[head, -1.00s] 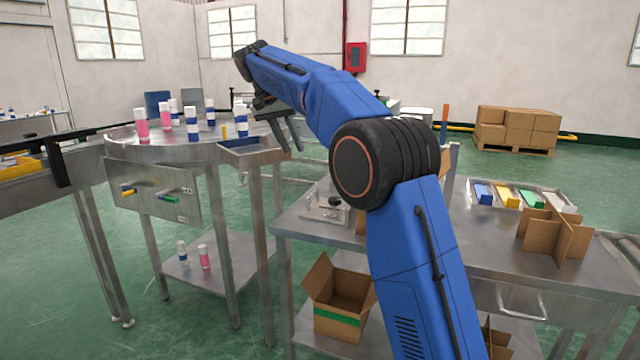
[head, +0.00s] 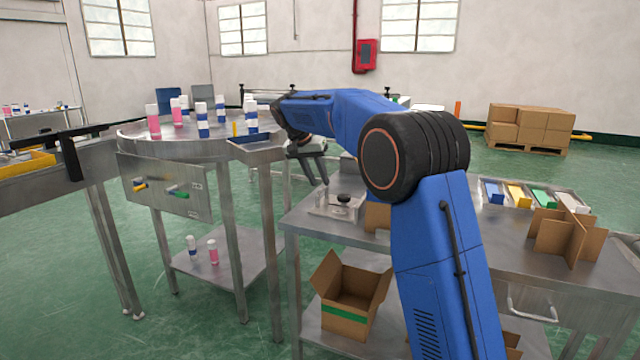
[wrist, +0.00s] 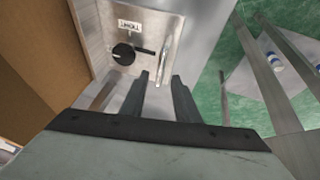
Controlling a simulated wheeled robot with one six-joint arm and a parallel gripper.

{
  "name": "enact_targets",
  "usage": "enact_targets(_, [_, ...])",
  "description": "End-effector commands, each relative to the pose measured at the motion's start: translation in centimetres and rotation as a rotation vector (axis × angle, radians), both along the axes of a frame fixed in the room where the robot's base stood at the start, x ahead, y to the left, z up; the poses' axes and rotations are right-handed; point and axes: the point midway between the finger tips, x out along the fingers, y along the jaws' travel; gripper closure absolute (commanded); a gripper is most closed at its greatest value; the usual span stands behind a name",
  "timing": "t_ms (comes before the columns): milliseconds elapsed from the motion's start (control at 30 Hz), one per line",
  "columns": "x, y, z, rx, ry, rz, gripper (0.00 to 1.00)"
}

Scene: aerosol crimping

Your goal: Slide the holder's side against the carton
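The holder (head: 326,210) is a small pale metal plate with a black knob and an upright rod, lying on the steel bench near its left edge. In the wrist view the holder (wrist: 150,22) shows its label, knob and rod just beyond my fingertips. The brown carton (head: 377,217) stands to its right in the head view, partly hidden by my arm. In the wrist view the carton (wrist: 35,55) is close along the holder's left side; I cannot tell if they touch.
A round steel table (head: 180,148) with several pink and blue cans stands to the left. An open box (head: 345,322) sits on the shelf below. Cardboard dividers (head: 565,235) and a tray of coloured blocks (head: 530,195) are at the bench's right. Green floor lies beyond the bench's left edge.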

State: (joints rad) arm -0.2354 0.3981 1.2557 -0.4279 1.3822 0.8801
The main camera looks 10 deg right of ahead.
Motion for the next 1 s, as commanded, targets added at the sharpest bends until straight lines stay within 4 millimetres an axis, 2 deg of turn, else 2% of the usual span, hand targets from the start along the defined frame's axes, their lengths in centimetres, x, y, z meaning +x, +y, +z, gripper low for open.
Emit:
enact_targets(200, [0.4, -0.7, -1.7, 0.000, 0.000, 0.000, 0.71])
enact_targets(533, [0.5, -0.8, -2.0, 0.000, 0.000, 0.000, 0.71])
enact_targets(567, [0.5, -0.8, -2.0, 0.000, 0.000, 0.000, 0.74])
enact_targets(667, [0.5, -0.8, -2.0, 0.000, 0.000, 0.000, 0.98])
enact_targets(700, [0.5, -0.8, -2.0, 0.000, 0.000, 0.000, 1.00])
enact_targets(867, [0.4, -0.8, -1.9, 0.000, 0.000, 0.000, 1.00])
enact_targets(1000, [-0.1, -1.6, -1.9, 0.000, 0.000, -0.001, 1.00])
